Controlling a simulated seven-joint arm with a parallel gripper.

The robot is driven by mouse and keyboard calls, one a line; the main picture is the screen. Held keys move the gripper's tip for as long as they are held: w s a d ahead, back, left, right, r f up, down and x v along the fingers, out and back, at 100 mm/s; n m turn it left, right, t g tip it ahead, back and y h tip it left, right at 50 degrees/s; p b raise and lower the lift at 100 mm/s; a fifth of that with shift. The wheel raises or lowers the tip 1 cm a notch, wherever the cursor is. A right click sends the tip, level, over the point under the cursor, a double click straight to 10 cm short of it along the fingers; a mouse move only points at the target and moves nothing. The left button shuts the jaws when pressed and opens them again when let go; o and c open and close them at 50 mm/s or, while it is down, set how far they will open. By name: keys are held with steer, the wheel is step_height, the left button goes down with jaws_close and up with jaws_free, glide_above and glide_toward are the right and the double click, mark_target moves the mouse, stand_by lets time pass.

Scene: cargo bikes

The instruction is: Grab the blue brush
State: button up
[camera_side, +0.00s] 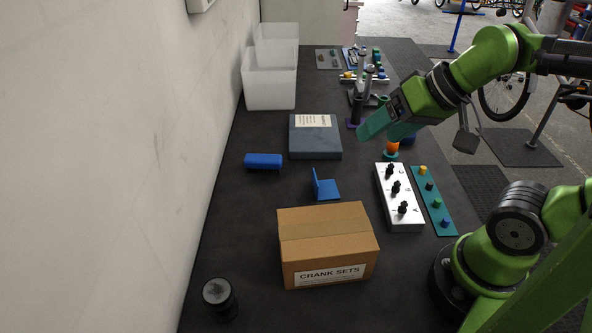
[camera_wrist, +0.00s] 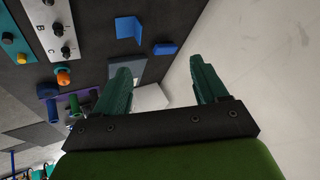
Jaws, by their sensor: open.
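The blue brush (camera_side: 263,161) lies on the dark table near the wall, left of a grey box. It also shows in the wrist view (camera_wrist: 165,49) beyond the fingertips, near the table's edge. My gripper (camera_side: 383,130) is in the air over the right side of the table, well apart from the brush. Its two teal fingers are spread with nothing between them, as the wrist view (camera_wrist: 160,75) shows.
A grey box (camera_side: 316,143), a blue angled holder (camera_side: 326,188) and a cardboard box (camera_side: 328,251) stand near the brush. A white block with black knobs (camera_side: 399,198) lies to the right. White bins (camera_side: 269,84) stand behind. The table around the brush is clear.

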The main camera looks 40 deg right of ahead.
steer(key=w+f+g, duration=0.1)
steer(key=f, duration=0.1)
steer(key=m+g+y, duration=0.1)
steer(key=m+g, duration=0.2)
steer(key=m, duration=2.1)
glide_toward(264, 157)
steer(key=x, duration=0.4)
steer(key=shift+s+f, duration=0.1)
steer(key=shift+f, duration=0.05)
steer(key=shift+x, duration=3.1)
steer(key=shift+a+f, duration=0.1)
steer(key=c, duration=1.1)
